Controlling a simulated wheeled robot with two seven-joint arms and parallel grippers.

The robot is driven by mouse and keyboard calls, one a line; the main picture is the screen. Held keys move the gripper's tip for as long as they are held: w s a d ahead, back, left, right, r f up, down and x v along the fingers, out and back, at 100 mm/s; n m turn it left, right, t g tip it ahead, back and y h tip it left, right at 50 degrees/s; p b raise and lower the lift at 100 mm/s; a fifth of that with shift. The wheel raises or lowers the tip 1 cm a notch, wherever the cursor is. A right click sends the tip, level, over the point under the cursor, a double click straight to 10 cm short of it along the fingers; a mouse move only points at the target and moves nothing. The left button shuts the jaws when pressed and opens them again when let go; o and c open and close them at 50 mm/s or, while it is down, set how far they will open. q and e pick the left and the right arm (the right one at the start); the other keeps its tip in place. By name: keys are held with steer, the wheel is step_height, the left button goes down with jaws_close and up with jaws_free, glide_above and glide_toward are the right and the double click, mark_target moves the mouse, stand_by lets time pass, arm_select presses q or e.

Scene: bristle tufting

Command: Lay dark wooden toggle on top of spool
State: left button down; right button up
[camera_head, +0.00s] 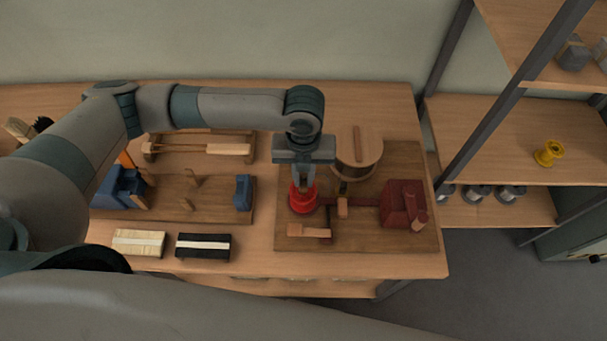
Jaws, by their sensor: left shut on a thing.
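A red spool (302,200) stands on the right wooden board, beside the dark red fixture. My left gripper (303,184) points straight down directly over it, with its fingertips at the spool's top. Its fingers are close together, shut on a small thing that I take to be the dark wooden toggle. The toggle is too small and too covered by the fingers to make out, and I cannot tell whether it touches the spool. My right gripper is not in view.
A round wooden tub (358,152) stands just behind and right of the gripper. A dark red clamp block (398,203) is to the right, a small wooden brush piece (309,231) in front. Bristle bundles (203,246) lie left. A yellow spool (548,153) sits on the shelf.

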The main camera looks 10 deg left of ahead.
arm_select(q)
steer(key=shift+f, duration=0.2)
stand_by(0.3)
steer(key=shift+f, duration=0.3)
steer(key=shift+p, duration=0.35)
stand_by(0.5)
steer(key=shift+f, duration=1)
stand_by(1.3)
steer(key=c, duration=1.6)
jaws_free()
steer(key=shift+c, duration=0.2)
steer(key=shift+r, duration=0.1)
